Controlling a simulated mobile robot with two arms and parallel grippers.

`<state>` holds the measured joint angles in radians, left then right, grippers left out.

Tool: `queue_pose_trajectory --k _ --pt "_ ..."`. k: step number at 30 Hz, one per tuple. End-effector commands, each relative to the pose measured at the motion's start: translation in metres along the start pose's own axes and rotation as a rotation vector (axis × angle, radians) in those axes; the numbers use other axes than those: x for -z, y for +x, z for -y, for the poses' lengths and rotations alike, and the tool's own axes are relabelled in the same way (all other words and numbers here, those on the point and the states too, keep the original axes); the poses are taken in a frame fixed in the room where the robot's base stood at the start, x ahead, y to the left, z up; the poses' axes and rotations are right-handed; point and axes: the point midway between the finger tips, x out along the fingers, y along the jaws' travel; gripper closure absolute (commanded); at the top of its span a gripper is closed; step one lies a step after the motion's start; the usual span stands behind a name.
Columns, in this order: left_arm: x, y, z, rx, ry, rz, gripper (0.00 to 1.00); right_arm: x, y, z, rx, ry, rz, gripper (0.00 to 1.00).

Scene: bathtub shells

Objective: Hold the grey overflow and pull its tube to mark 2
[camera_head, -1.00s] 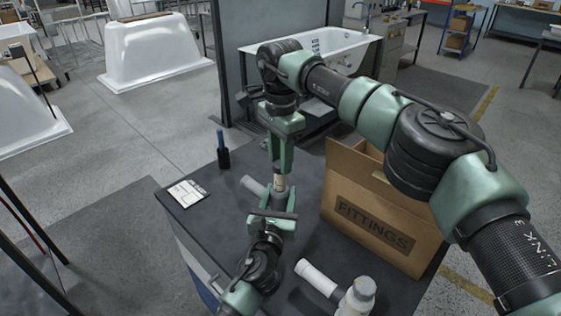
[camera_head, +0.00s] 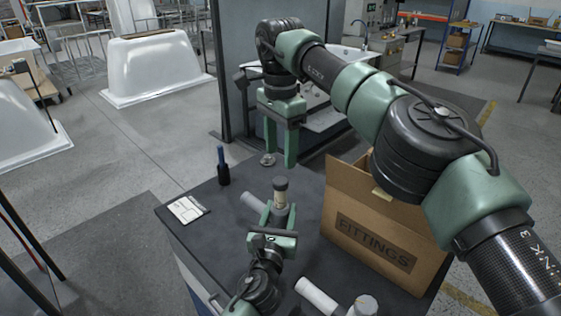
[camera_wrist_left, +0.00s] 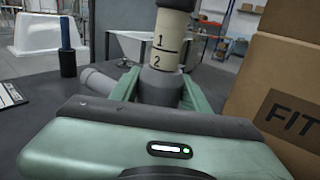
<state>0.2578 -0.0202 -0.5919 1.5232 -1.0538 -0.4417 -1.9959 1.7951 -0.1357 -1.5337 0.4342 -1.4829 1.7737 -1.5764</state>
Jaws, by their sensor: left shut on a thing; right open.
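The grey overflow (camera_head: 253,202) stands on the dark table top, with its side branch pointing left. Its cream tube (camera_head: 281,198) stands upright out of the body and has a dark cap (camera_head: 281,184). In the left wrist view the tube (camera_wrist_left: 170,35) shows marks 1 and 2; the 2 is just above the grey collar (camera_wrist_left: 160,85). My left gripper (camera_head: 272,215) is shut on the overflow body, below the tube. My right gripper (camera_head: 280,162) is open and empty, pointing down above the cap and apart from it.
A cardboard FITTINGS box (camera_head: 375,240) stands to the right. A white pipe fitting (camera_head: 318,296) lies at the front. A dark holder with a blue-handled thing (camera_head: 223,170), a paper card (camera_head: 187,209) and a small round metal piece (camera_head: 267,160) are on the table's left and back.

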Motion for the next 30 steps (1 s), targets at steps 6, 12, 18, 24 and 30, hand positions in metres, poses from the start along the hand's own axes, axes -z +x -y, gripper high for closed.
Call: queue_pose_trajectory --k 6,12,18,24,30 --pt "0.001 0.000 0.000 -0.001 0.000 -0.001 1.00 0.000 -0.003 0.000 0.000 -0.001 0.001 0.44" --pt "0.001 0.000 0.000 -0.001 0.000 -0.001 0.51 0.000 -0.003 0.000 0.000 -0.001 0.001 0.44" --pt "0.000 0.000 0.000 -0.001 0.000 -0.001 0.29 0.000 -0.003 0.000 0.000 -0.001 0.001 0.44" --pt "0.000 -0.001 0.000 -0.001 0.000 0.000 0.29 0.000 -0.003 0.000 0.000 -0.001 0.001 0.44" --pt "0.002 -0.020 -0.001 0.000 0.001 -0.001 0.29 0.000 -0.003 0.000 0.000 -0.001 0.001 0.44"
